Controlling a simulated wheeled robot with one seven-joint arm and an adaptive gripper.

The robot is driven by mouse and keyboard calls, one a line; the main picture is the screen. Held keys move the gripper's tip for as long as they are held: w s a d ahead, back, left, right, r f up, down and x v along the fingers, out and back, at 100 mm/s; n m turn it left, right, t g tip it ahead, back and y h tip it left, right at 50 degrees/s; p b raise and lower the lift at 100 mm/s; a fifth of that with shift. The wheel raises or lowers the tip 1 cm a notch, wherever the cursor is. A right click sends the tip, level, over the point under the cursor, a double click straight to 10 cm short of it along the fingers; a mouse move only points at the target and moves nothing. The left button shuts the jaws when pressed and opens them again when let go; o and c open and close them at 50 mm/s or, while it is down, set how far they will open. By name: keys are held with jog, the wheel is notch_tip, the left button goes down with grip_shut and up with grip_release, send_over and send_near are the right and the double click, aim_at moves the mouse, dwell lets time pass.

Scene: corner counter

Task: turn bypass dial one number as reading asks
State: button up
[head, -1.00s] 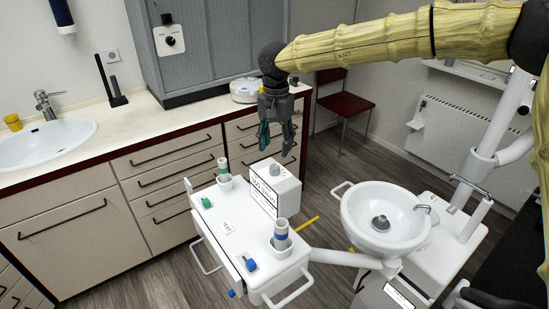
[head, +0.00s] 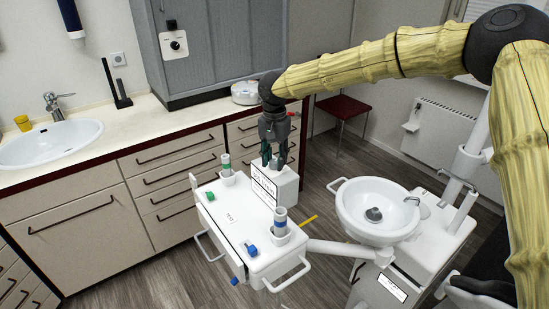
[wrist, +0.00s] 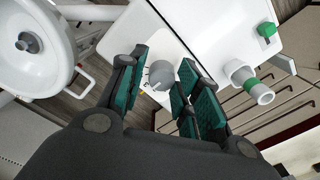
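A white box (head: 285,189) with a printed label (head: 264,185) on its front stands at the back of the white cart. The label's text is too small to read. In the wrist view a grey round dial (wrist: 161,74) sits on a white plate with small marks, between my green-padded fingers. My gripper (head: 271,160) points down over the box top, and its fingers hide the dial in the head view. The fingers (wrist: 160,83) are open on either side of the dial; the right ones look close to it, and contact cannot be told.
The white cart (head: 232,225) carries a green-banded cylinder (head: 227,170), a blue-banded cylinder (head: 280,222), a green block (head: 209,196) and a blue block (head: 251,249). A white basin (head: 350,212) stands right. Another dial panel (head: 173,44) is on the grey cabinet behind.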

jog(key=shift+s+a+r, duration=0.1)
jog(key=shift+s+r, duration=0.15)
jog(key=c, duration=0.3)
jog(key=shift+w+a+f, duration=0.1)
jog(key=shift+w, duration=0.05)
jog(key=shift+c, duration=0.8)
jog(key=shift+w+d+f, duration=0.25)
jog(key=shift+w+f, duration=0.2)
jog(key=shift+s+f, duration=0.15)
jog(key=shift+f, duration=0.05)
jog(key=o, duration=1)
jog(key=shift+o, duration=0.2)
jog(key=shift+r, duration=0.25)
